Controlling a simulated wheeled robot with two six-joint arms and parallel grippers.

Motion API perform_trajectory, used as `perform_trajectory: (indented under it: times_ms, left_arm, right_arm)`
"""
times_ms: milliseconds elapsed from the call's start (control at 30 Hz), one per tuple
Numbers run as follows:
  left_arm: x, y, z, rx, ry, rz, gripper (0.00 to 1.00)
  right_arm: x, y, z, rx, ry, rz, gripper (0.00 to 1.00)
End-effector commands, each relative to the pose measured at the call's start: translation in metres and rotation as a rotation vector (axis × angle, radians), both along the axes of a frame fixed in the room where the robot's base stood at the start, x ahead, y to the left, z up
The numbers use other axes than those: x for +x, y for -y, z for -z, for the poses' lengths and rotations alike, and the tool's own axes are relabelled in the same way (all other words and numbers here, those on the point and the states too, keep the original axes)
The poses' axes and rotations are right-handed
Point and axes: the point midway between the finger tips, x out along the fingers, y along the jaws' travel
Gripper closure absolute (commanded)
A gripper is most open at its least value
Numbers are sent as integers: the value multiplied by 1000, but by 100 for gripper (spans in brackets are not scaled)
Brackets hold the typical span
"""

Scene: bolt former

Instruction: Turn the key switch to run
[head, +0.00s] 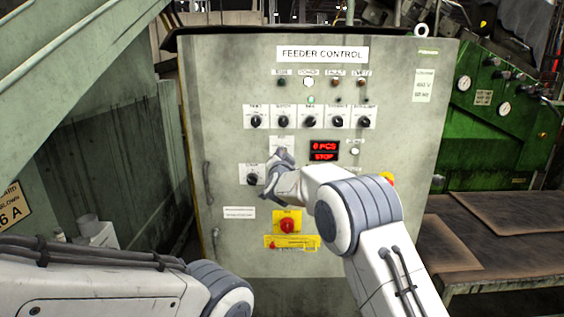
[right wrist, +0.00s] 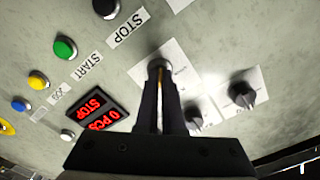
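The key switch (right wrist: 159,64), a round silver collar on a pale plate, sits at my right gripper's fingertips (right wrist: 161,84) in the right wrist view. The two dark fingers are close together, with a thin brass-coloured sliver, seemingly the key (right wrist: 160,92), between them. The fingers hide most of the key and the switch's markings, so its position cannot be read. In the head view my right gripper (head: 280,156) reaches the panel just below a small white plate (head: 282,142), left of the red display. My left arm shows at the bottom left; its gripper is out of view.
The FEEDER CONTROL cabinet (head: 228,80) has a row of selector knobs (head: 308,121) above. A red display (head: 323,151) reads 0 PCS and STOP. Another knob (head: 252,179) is left of my gripper; a red rotary switch (head: 287,224) is below. START (right wrist: 65,49) and STOP (right wrist: 105,7) buttons are nearby.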

Motion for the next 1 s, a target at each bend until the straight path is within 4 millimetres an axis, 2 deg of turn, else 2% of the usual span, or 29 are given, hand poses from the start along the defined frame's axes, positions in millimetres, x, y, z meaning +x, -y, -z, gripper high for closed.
perform_trajectory:
  times_ms: [200, 700, 800, 1000]
  left_arm:
    - [0, 0, 6, 0, 0, 0, 50]
    - [0, 0, 7, 0, 0, 0, 50]
    - [0, 0, 7, 0, 0, 0, 50]
    - [0, 0, 7, 0, 0, 0, 50]
  right_arm:
    - [0, 0, 1, 57, 0, 0, 100]
    - [0, 0, 0, 75, 0, 0, 100]
    - [0, 0, 0, 74, 0, 0, 65]
    - [0, 0, 0, 73, 0, 0, 65]
